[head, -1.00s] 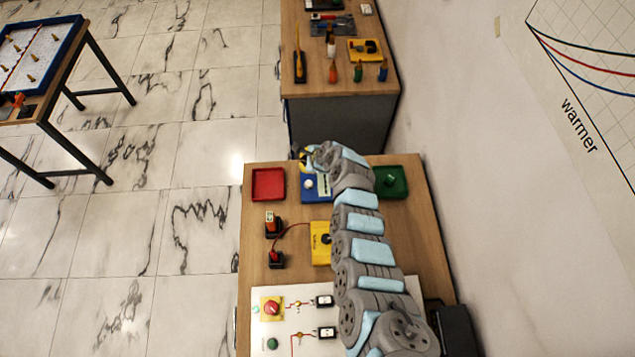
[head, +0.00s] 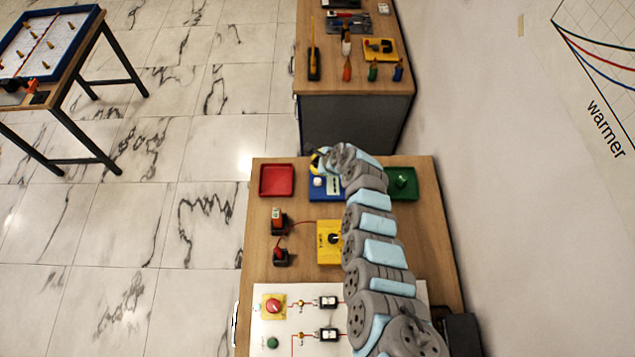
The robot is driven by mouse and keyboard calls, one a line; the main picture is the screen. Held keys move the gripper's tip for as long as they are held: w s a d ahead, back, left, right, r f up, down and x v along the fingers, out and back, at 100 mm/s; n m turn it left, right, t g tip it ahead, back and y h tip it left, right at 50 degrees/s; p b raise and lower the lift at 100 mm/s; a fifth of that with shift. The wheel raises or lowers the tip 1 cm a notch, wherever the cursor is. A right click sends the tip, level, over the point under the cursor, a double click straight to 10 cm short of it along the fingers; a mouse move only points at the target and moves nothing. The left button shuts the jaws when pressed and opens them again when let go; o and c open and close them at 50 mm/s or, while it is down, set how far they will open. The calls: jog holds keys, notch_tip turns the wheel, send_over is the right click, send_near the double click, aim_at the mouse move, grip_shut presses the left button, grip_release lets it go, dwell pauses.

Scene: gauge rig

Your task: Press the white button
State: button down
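The white button (head: 318,182) is a small round white cap on a blue box (head: 327,196) near the far edge of the wooden table. No contact with the button is visible.
A red tray (head: 277,181) is left of the blue box and a green tray (head: 403,184) is right of it. A yellow box with a black knob (head: 329,243) and a white panel with a red button (head: 273,306) are nearer. A tool bench (head: 354,83) stands behind.

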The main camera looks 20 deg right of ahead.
aim_at(316, 178)
jog(key=shift+f+b, duration=2.4)
jog(key=shift+f, duration=0.65)
jog(key=shift+f, duration=0.35)
jog(key=shift+f+b, duration=0.55)
jog(key=shift+b, duration=0.1)
jog(key=shift+r, duration=0.15)
jog(key=shift+r+p, duration=0.85)
jog(key=shift+p, duration=0.15)
notch_tip(316, 178, up, 5)
jog(key=p, duration=0.5)
